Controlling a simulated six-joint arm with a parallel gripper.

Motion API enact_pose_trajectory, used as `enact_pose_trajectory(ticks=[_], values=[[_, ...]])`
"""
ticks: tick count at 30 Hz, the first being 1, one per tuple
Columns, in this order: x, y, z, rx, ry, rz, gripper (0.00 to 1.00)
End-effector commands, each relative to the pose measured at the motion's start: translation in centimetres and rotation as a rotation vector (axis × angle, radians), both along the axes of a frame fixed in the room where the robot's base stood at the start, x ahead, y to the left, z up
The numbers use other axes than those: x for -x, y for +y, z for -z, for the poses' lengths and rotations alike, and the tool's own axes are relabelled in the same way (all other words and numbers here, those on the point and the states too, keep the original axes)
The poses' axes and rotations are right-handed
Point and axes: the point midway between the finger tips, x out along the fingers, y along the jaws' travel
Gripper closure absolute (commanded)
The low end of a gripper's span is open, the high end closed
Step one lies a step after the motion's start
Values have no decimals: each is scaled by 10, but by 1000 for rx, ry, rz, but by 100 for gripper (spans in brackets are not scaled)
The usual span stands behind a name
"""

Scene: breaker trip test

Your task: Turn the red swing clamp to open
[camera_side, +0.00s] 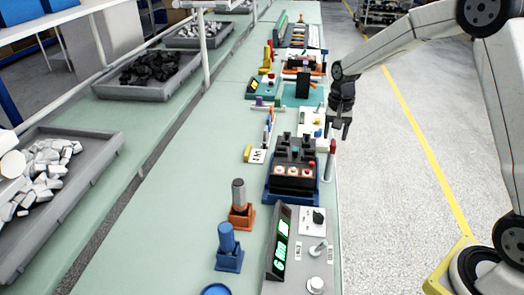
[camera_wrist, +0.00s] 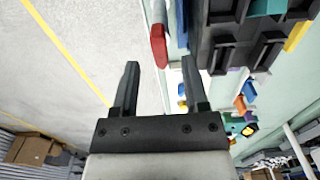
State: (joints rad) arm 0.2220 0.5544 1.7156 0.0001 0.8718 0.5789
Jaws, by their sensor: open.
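A red, rounded piece that looks like the swing clamp (camera_side: 332,147) stands on a grey post at the right edge of the bench, beside a blue-based black fixture (camera_side: 293,177). The red piece also shows in the wrist view (camera_wrist: 158,46), at the upper middle. My gripper (camera_side: 338,134) points down just above the red piece in the side view. In the wrist view my gripper (camera_wrist: 160,66) is open and empty, and the red piece appears ahead of the gap between its fingertips. I cannot tell the exact height between them.
The black fixture has upright slots and coloured buttons. A white panel (camera_side: 311,122) lies behind it, and a digital display (camera_side: 280,243) is nearer the camera. Orange (camera_side: 239,207) and blue (camera_side: 228,248) holders stand at left. Open floor (camera_side: 390,190) lies right of the bench.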

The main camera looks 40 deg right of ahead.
Motion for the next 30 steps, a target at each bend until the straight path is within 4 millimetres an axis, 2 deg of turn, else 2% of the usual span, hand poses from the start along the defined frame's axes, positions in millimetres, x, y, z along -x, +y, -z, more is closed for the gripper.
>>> enact_pose_trajectory(ticks=[6,12,24,30], values=[[-1,0,-29,1,-4,1,43],[0,0,-43,1,-2,1,43],[0,0,-45,0,-1,-1,43],[8,8,-43,3,-13,-45,43]])
